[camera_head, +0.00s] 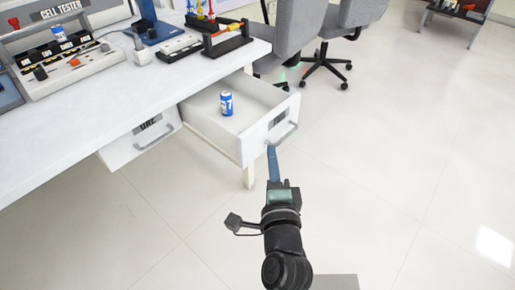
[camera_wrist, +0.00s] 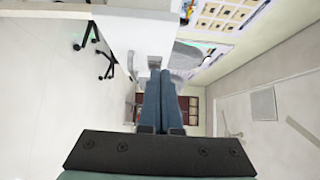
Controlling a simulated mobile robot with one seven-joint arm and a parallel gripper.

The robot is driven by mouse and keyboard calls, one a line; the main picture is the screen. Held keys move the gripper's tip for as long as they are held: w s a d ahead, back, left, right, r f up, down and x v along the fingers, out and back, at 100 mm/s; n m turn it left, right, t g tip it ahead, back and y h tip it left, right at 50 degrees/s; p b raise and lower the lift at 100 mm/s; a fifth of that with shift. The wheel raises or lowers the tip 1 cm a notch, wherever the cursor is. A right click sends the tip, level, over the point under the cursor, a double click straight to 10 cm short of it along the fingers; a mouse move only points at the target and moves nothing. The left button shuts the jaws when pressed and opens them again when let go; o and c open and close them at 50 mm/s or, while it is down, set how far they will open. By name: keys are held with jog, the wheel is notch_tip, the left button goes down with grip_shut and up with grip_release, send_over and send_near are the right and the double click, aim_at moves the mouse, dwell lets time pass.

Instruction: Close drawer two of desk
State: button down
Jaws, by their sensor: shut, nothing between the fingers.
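The white desk (camera_head: 110,115) runs across the left of the head view. Its right drawer (camera_head: 243,147) is pulled out, with a dark label plate and a grey bar handle (camera_head: 284,134) on its front. The label is too small to read surely. A blue and white can marked 7 (camera_head: 227,103) stands upright inside this drawer. My gripper (camera_head: 271,149) is shut and empty, its blue fingertips at the drawer front near the lower left end of the handle. In the wrist view the fingers (camera_wrist: 163,75) point at a white surface; whether they touch it I cannot tell.
Another drawer (camera_head: 142,143) to the left sits closed or nearly so. A cell tester (camera_head: 75,60) and tool racks stand on the desk top. Grey office chairs (camera_head: 290,30) stand beyond the open drawer. The floor in front and to the right is clear.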

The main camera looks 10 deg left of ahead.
aim_at(256, 133)
jog(key=shift+w+a+p, duration=0.3)
jog(key=shift+w+a, duration=1.15)
jog(key=shift+a, duration=0.25)
